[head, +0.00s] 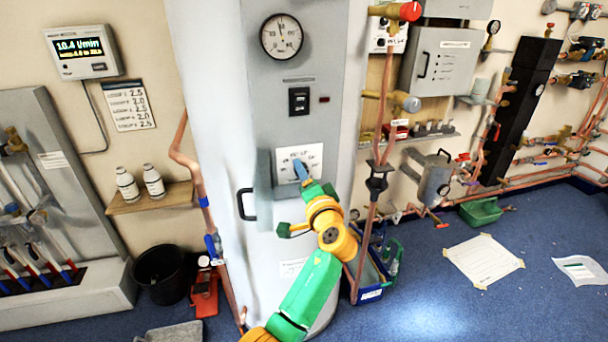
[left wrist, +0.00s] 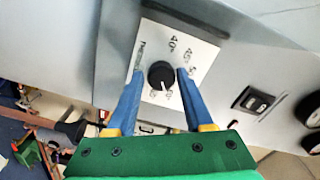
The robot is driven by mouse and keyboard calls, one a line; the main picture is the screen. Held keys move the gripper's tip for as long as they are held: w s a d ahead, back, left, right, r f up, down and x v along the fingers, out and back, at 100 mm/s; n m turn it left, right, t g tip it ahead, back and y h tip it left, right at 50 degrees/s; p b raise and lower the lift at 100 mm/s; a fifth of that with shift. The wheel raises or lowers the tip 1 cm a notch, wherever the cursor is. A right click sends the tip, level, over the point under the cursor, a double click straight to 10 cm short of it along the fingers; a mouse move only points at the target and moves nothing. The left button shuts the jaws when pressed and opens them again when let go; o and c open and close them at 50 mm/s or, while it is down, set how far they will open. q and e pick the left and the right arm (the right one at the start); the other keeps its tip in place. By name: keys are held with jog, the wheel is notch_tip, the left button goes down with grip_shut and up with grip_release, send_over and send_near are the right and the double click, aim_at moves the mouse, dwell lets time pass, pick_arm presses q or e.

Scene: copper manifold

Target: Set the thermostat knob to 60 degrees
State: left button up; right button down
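The thermostat knob (left wrist: 161,75) is a round black dial on a white scale plate (left wrist: 182,42). In the left wrist view its white pointer mark faces the bottom of the picture, slightly right. I read 40 and 45 on the scale; the numbers near the pointer are too small to read surely. My left gripper (left wrist: 160,72) is open, one blue finger on each side of the knob, with a visible gap on both sides. In the head view the left gripper (head: 301,170) is in front of the plate (head: 315,153) and hides the knob. My right gripper is not in view.
The plate is on a tall grey cylinder (head: 230,110) with a round gauge (head: 282,36) and a black switch (head: 299,100) above. A black handle (head: 245,204) sticks out left of the plate. A copper pipe (head: 368,225) stands to the right.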

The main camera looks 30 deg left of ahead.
pick_arm(q)
jog(key=shift+o, duration=1)
jog(key=shift+r, duration=0.1)
jog(key=b+v, duration=0.1)
jog(key=v, duration=0.6)
